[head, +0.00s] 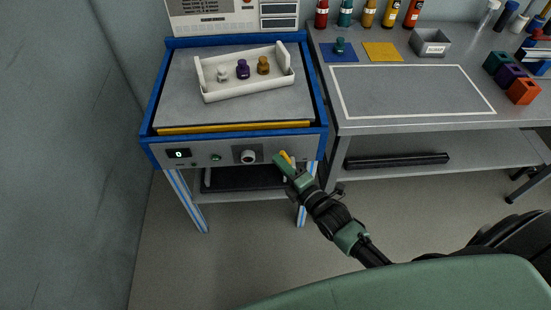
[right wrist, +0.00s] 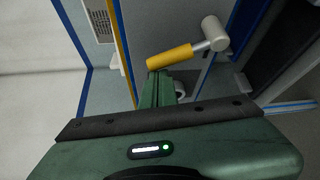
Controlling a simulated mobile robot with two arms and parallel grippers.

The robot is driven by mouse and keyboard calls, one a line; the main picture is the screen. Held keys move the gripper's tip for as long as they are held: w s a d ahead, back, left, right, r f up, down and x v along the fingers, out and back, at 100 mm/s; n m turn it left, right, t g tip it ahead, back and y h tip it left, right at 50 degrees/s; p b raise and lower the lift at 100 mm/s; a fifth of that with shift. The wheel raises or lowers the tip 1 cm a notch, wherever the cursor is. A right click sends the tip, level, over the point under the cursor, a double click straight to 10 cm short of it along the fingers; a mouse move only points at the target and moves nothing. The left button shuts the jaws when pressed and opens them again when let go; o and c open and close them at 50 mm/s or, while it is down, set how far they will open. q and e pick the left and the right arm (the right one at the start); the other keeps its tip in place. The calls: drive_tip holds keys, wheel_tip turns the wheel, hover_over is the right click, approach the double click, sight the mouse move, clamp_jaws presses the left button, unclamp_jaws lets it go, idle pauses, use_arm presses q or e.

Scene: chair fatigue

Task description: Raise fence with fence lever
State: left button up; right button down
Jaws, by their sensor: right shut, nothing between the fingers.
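The fence lever has a yellow grip (head: 286,158) at the right of the grey front panel. In the right wrist view its yellow grip (right wrist: 170,58) tilts up to the right and joins a metal rod with a pale round end. The fence appears to be the yellow bar (head: 235,128) lying low along the table's front edge. My right gripper (head: 279,160) is at the lever; its green fingers (right wrist: 157,80) are shut and empty, with tips just under the yellow grip. Whether they touch it I cannot tell. My left gripper is not in view.
The panel has a display (head: 179,153), a green button (head: 216,157) and a round knob (head: 248,156). A grey bench (head: 420,120) stands right.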

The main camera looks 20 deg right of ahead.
drive_tip(key=shift+s+d+r+m+t+b, duration=0.15)
drive_tip(key=shift+d+m+t+b, duration=0.55)
drive_tip(key=shift+d+m, duration=0.4)
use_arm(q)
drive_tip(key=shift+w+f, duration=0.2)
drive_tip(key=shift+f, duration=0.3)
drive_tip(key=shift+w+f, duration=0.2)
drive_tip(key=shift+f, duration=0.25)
use_arm(e)
drive_tip(key=shift+m+t, duration=0.4)
drive_tip(key=shift+m, duration=0.4)
drive_tip(key=shift+s+d, duration=0.25)
drive_tip(key=shift+d, duration=0.6)
drive_tip(key=shift+s+d, duration=0.3)
drive_tip(key=shift+d, duration=0.5)
drive_tip(key=shift+s+d, duration=0.25)
drive_tip(key=shift+d, duration=0.6)
drive_tip(key=shift+d+f, duration=0.15)
drive_tip(key=shift+f, duration=0.05)
